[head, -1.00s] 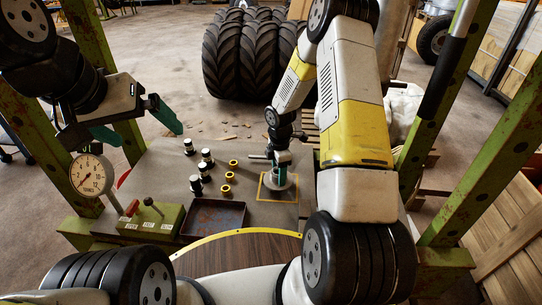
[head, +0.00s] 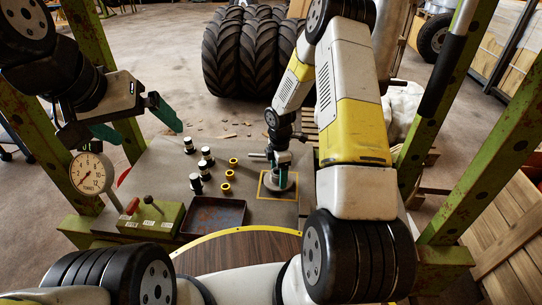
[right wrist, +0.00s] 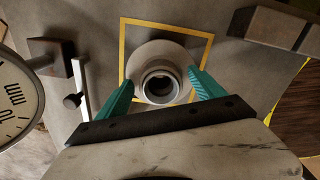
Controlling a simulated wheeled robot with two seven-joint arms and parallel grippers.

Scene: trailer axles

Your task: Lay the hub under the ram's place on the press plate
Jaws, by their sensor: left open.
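The hub (right wrist: 161,85) is a grey metal piece with a wide round flange and a raised hollow collar. It sits upright at the yellow square outline (head: 264,198) on the grey press plate (head: 236,213), with its flange at or very near the plate. My right gripper (right wrist: 161,82) points down over it, teal fingers on both sides of the collar and close to it. The hub also shows below the fingers in the head view (head: 281,186). My left gripper (head: 148,118) is open and empty, raised above the left side of the plate.
Black-and-white cylinders (head: 195,184) and several yellow rings (head: 227,188) stand left of the square. A dark tray (head: 216,216), a green lever box (head: 152,217) and a dial gauge (head: 91,174) are nearer left. Green posts (head: 440,110) flank the plate.

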